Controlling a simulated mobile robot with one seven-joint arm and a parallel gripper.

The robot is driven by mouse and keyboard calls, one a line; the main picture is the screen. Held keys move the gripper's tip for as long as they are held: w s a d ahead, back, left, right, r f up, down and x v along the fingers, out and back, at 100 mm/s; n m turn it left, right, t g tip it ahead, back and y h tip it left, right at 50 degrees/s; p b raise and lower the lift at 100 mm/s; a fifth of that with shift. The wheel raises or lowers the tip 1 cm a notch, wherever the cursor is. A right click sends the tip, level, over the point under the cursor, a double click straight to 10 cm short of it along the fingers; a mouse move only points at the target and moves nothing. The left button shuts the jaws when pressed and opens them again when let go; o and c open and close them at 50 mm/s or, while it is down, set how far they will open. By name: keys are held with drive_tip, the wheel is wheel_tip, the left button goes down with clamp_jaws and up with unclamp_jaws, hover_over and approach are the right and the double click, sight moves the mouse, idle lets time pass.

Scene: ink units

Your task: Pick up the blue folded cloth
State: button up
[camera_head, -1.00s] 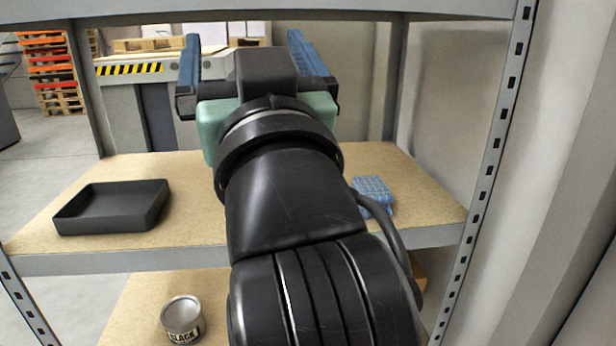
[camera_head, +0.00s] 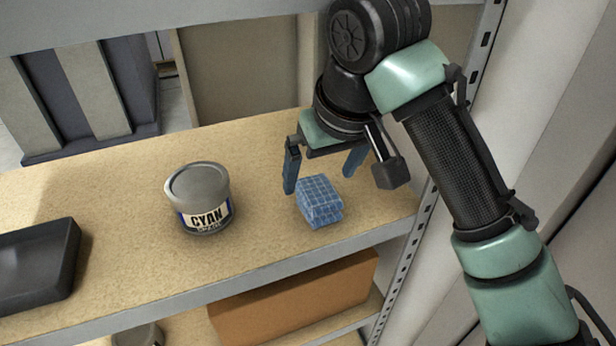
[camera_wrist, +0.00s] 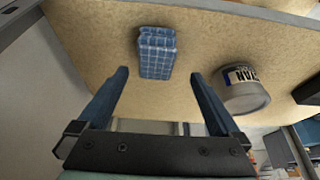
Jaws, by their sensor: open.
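The blue folded cloth (camera_head: 320,203) has a light checked pattern and lies on the wooden shelf (camera_head: 125,258), near its front edge at the right. My gripper (camera_head: 322,186) is open and empty, with its two blue fingers pointing down just behind and above the cloth. In the wrist view the cloth (camera_wrist: 157,52) lies beyond the fingertips, between their lines and a little off centre. My gripper (camera_wrist: 158,76) does not appear to touch it there. Nothing hides the cloth in the wrist view.
A grey can labelled CYAN (camera_head: 200,200) stands left of the cloth; it also shows in the wrist view (camera_wrist: 243,91). A black tray (camera_head: 38,265) is at the far left. A metal upright (camera_head: 405,270) stands at right. An orange-brown box (camera_head: 295,298) sits on the shelf below.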

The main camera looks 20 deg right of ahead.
sight(319, 191)
drive_tip(key=shift+b+x, duration=0.3)
drive_tip(key=shift+x, duration=0.6)
drive_tip(key=x, duration=0.1)
drive_tip(key=b+x, duration=0.1)
drive_tip(key=x, duration=0.3)
drive_tip(key=shift+d+f, duration=0.1)
drive_tip(key=shift+d, duration=0.2)
drive_tip(key=c, duration=1.5)
drive_tip(key=shift+r+p, duration=0.65)
drive_tip(key=shift+r, duration=1.55)
drive_tip(key=s, duration=0.6)
drive_tip(key=s+p, duration=0.1)
drive_tip(key=s, duration=0.5)
drive_tip(key=s+f, duration=0.1)
drive_tip(key=s, duration=0.5)
drive_tip(key=shift+d+p, duration=0.35)
drive_tip(key=shift+p, duration=0.05)
